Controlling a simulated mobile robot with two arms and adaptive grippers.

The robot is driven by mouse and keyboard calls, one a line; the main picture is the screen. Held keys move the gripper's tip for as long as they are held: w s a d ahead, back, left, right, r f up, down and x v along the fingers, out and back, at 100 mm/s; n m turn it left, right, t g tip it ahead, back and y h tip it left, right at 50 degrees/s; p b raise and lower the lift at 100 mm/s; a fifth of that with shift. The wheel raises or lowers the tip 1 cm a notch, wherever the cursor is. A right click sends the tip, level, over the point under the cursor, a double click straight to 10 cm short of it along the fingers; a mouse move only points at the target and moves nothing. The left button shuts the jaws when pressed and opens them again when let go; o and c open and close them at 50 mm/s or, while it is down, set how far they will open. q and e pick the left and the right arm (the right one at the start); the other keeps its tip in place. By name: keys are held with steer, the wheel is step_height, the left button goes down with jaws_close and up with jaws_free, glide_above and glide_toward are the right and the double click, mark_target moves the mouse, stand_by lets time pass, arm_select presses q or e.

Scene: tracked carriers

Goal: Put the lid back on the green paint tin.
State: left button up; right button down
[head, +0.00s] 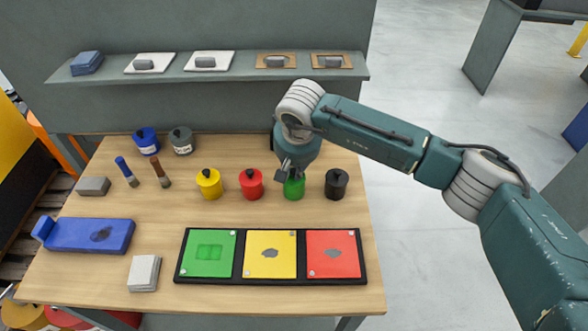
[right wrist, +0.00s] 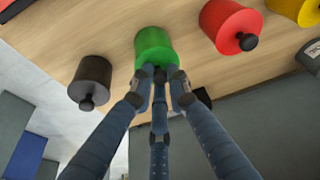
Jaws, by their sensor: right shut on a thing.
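The green paint tin (head: 294,188) stands on the table between the red and black tins. It also shows in the right wrist view (right wrist: 154,42). My right gripper (head: 286,174) is over the tin's top, pointing down. In the right wrist view its fingers (right wrist: 162,76) come together at the top of the tin, shut on the green lid's knob, which they hide. The green lid appears to be at the tin's top, but I cannot tell whether it sits fully flat. My left gripper is not in view.
The red tin (head: 251,182) and black tin (head: 337,183) stand close on either side, the yellow tin (head: 209,183) farther left. A black tray (head: 270,281) with coloured panels lies in front. A shelf (head: 108,70) runs behind. The table between tins and tray is clear.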

stand_by(0.4)
steer(key=c, duration=1.1)
jaws_free()
steer(key=shift+r+p, duration=1.05)
steer(key=shift+r, duration=2.45)
jaws_close()
steer(key=shift+f, duration=0.2)
